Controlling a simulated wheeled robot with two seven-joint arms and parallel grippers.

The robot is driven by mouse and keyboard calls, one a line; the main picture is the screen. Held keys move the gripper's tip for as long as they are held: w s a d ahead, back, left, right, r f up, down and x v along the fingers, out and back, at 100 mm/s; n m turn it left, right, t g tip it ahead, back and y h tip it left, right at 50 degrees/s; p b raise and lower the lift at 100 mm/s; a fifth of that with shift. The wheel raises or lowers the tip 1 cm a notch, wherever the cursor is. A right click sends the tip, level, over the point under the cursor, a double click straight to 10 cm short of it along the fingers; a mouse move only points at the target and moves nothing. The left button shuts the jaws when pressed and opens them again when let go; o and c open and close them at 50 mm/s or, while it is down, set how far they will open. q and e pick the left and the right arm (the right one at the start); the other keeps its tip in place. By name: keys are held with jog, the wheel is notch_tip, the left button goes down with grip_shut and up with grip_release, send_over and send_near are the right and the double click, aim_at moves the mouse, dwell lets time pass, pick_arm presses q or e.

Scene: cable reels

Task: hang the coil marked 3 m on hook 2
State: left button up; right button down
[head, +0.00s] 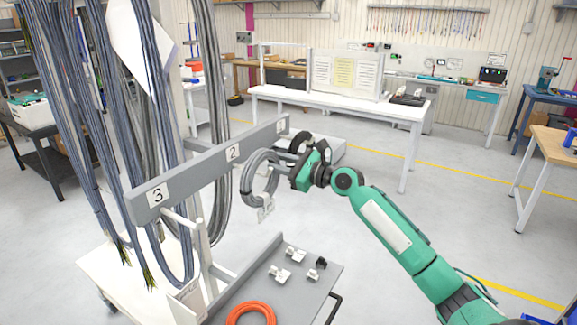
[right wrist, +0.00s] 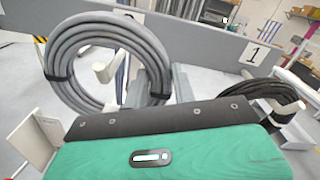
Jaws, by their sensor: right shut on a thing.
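A grey coil (head: 249,183) hangs in front of the grey rail (head: 205,168), by the plate marked 2 (head: 233,152). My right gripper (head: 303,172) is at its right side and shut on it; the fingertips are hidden. In the right wrist view the coil (right wrist: 66,75) is large, with dark ties. The white tip of a hook (right wrist: 103,71) shows within its ring opening; I cannot tell whether the coil rests on it. A white tag (head: 265,208) hangs below the coil, its print too small to read. My left gripper is not in view.
A black coil (right wrist: 255,92) is on the hook by plate 1 (right wrist: 255,53). An orange coil (head: 250,312) and small white parts (head: 279,273) lie on the grey tray (head: 312,300) below. Long grey cables (head: 90,130) hang at left. Floor to the right is open.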

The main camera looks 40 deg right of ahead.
jog(key=shift+w+a+r, duration=0.1)
jog(key=shift+w+a, duration=0.05)
jog(key=shift+w, duration=0.2)
jog(key=shift+w+a+f, duration=0.1)
jog(key=shift+w+f, duration=0.1)
jog(key=shift+f, duration=0.05)
jog(key=shift+f+b, duration=0.7)
jog(key=shift+f, duration=0.45)
jog(key=shift+c, duration=2.1)
grip_release()
jog(key=shift+f, duration=0.1)
jog(key=shift+s, duration=0.1)
